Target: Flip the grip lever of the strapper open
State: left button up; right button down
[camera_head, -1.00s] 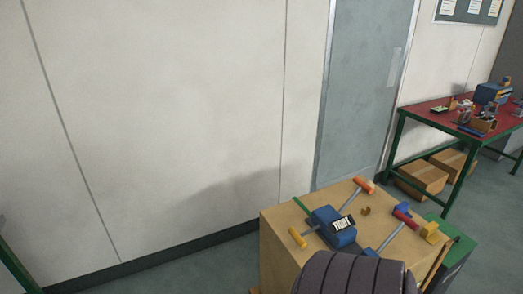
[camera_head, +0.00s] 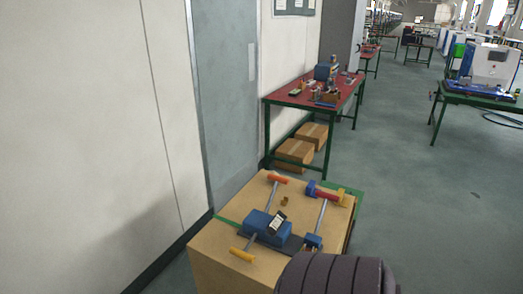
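The strapper (camera_head: 267,224), with a blue body and a label, sits on top of a tan box (camera_head: 215,250) at the bottom middle. A grey rod with a yellow-orange handle (camera_head: 242,255) comes out at its lower left. Another rod with an orange handle (camera_head: 278,178) reaches to the back. To the right is a grey rod with a red, blue and yellow end (camera_head: 328,192) and a blue foot (camera_head: 312,241). I cannot tell which part is the grip lever or its position. A dark ribbed part of mine covers the box's front right. Neither gripper is in view.
A wall and grey door (camera_head: 228,100) stand to the left of the box. A red-topped table (camera_head: 300,97) with tools stands behind it, cardboard boxes (camera_head: 295,151) beneath. A green table (camera_head: 475,98) is at right. The floor (camera_head: 430,220) right of the box is clear.

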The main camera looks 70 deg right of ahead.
aim_at(243, 254)
jog(key=i+z, duration=0.25)
jog(key=z, duration=0.2)
jog(key=i+j+z, duration=0.2)
jog(key=z, duration=0.2)
jog(key=i+j+z, duration=0.15)
jog(key=z, duration=0.3)
jog(key=i+j+z, duration=0.15)
jog(key=j+z, duration=0.3)
jog(key=i+j+z, duration=0.2)
jog(key=j+z, duration=0.2)
jog(key=j, duration=0.15)
jog(key=i, duration=0.05)
